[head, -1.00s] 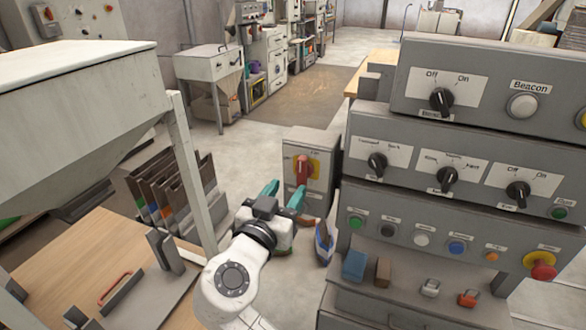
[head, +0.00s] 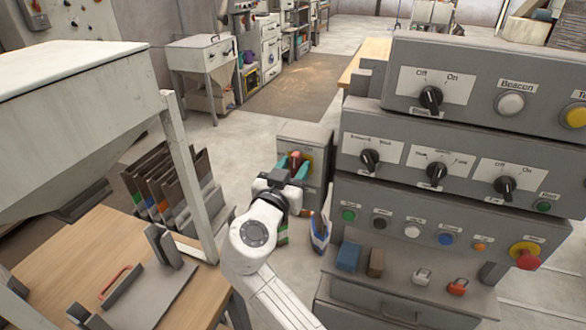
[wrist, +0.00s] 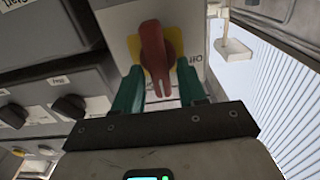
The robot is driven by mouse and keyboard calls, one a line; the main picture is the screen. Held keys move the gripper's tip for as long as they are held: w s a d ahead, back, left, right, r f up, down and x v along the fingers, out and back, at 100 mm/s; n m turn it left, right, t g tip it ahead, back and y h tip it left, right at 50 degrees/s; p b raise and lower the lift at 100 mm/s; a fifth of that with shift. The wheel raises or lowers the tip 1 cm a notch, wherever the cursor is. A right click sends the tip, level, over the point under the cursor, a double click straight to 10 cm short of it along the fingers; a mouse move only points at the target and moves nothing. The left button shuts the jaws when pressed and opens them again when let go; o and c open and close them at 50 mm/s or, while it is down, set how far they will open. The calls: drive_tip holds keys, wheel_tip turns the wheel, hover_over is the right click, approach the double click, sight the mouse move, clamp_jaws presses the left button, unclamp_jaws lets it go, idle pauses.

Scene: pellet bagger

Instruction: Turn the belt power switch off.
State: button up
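The red switch handle (wrist: 152,45) sits on a yellow plate on the front of a pale grey box (head: 316,140). I take it as the belt power switch; no name is readable on it. The handle stands roughly upright in the wrist view, with an "Off" mark (wrist: 195,58) to its right. In the head view the handle (head: 296,155) is partly hidden by my gripper (head: 292,167). In the wrist view, my gripper's teal fingers (wrist: 160,76) are apart, one on each side of the handle's lower part. Gaps show between handle and fingers.
A large grey control panel (head: 375,205) with black knobs and coloured buttons stands close on the right. A hopper (head: 80,90) and a wooden bench (head: 60,250) are on the left. A blue-and-white container (head: 319,232) stands below the switch box. Open floor lies behind.

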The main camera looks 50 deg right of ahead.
drive_tip(key=c, duration=0.4)
drive_tip(key=shift+n, duration=0.4)
drive_tip(key=n, duration=0.1)
drive_tip(key=n+b, duration=0.1)
drive_tip(key=shift+w+a+n, duration=0.1)
drive_tip(key=shift+w+n, duration=0.1)
drive_tip(key=shift+n, duration=0.2)
drive_tip(key=shift+w+a+f+n+p, duration=0.15)
drive_tip(key=shift+n+p, duration=0.6)
drive_tip(key=shift+n, duration=1.65)
drive_tip(key=shift+w+f+n+p, duration=0.2)
drive_tip(key=shift+n+p, duration=0.55)
drive_tip(key=shift+n, duration=1.65)
drive_tip(key=shift+w+a+f+n+p, duration=0.2)
drive_tip(key=shift+n+p, duration=0.55)
drive_tip(key=shift+n, duration=1.65)
drive_tip(key=shift+s+d+f, duration=0.1)
drive_tip(key=shift+d, duration=0.05)
